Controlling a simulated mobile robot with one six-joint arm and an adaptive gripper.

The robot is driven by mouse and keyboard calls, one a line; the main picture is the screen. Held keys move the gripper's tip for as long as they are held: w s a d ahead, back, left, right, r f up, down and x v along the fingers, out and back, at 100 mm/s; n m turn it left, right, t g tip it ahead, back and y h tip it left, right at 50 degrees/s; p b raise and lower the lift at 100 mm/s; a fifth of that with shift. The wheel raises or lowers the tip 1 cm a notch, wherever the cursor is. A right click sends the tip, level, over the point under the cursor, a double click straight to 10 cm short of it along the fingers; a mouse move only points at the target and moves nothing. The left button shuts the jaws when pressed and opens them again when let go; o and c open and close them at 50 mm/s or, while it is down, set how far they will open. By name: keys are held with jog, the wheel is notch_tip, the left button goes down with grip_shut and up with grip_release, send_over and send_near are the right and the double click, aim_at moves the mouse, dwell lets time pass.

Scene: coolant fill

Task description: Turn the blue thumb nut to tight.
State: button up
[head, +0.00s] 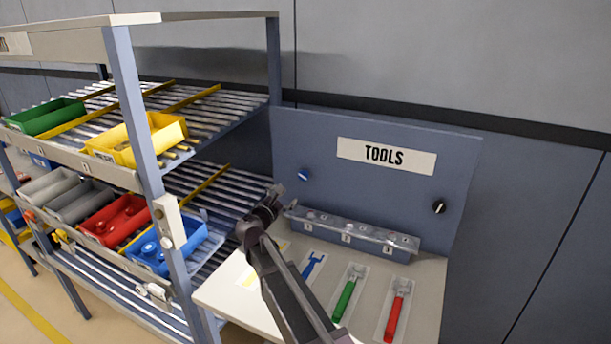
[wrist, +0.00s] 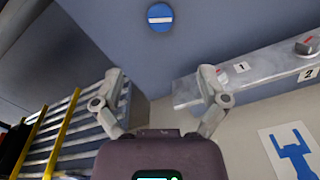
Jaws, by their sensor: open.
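The blue thumb nut (head: 304,174) is on the left part of the upright blue-grey tools panel (head: 365,190). In the wrist view the blue thumb nut (wrist: 160,17) is a round blue disc with a white bar lying about level across it, near the top edge. My gripper (head: 270,200) is in front of the panel, lower left of the nut in the head view. In the wrist view my gripper (wrist: 160,75) has its two fingers spread wide with nothing between them. It is apart from the nut.
A black knob (head: 438,206) is on the panel's right side. A numbered grey rail (head: 350,234) runs along the panel's foot. A roller rack with coloured bins (head: 118,220) stands at the left.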

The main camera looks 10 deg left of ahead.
aim_at(303, 176)
jog(key=shift+w, duration=0.15)
jog(key=shift+x, duration=6.75)
jog(key=c, duration=1.1)
